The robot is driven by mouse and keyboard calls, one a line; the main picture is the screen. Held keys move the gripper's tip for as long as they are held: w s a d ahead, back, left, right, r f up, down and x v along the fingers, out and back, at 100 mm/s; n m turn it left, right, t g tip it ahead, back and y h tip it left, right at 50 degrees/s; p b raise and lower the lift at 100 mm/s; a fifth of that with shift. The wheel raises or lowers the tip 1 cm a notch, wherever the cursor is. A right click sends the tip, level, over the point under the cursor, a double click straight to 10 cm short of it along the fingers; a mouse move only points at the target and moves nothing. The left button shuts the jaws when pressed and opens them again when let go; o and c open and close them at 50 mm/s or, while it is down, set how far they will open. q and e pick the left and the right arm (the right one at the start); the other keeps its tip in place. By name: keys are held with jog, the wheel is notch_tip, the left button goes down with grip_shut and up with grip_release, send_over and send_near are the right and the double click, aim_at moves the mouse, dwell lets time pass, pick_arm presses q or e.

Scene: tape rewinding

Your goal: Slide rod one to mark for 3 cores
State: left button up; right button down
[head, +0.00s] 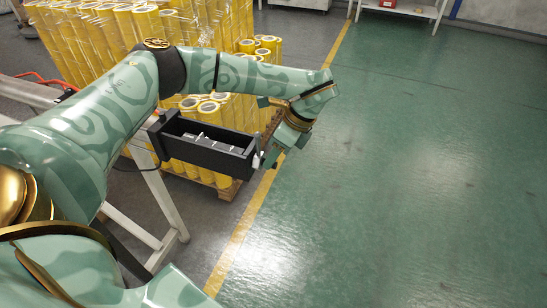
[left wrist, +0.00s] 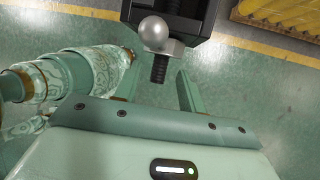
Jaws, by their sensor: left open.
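A black open-topped trough (head: 204,149) juts out from a white frame, with grey metal parts inside. Its near end also shows at the top of the left wrist view (left wrist: 195,15). A silver ball knob (left wrist: 154,31) and a dark threaded rod (left wrist: 159,68) stick out from that end. I cannot tell which part is rod one, and no marks are readable. My left gripper (head: 267,157) is at the trough's right end. In the left wrist view its fingers (left wrist: 156,80) are open, with the threaded rod's tip between them and apart from both. My right gripper is out of view.
A pallet (head: 228,189) stacked with yellow tape rolls (head: 222,107) stands behind and below the trough. The white frame (head: 168,205) stands at the left. The green floor (head: 420,170) to the right is clear, past a yellow line.

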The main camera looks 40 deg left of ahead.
pick_arm(q)
jog(key=shift+s+a+f, duration=0.2)
jog(key=shift+f, duration=0.4)
grip_shut()
jog(key=w+d, duration=0.2)
jog(key=d, duration=0.7)
jog(key=shift+w+d, duration=0.2)
jog(key=shift+r, duration=0.1)
grip_release()
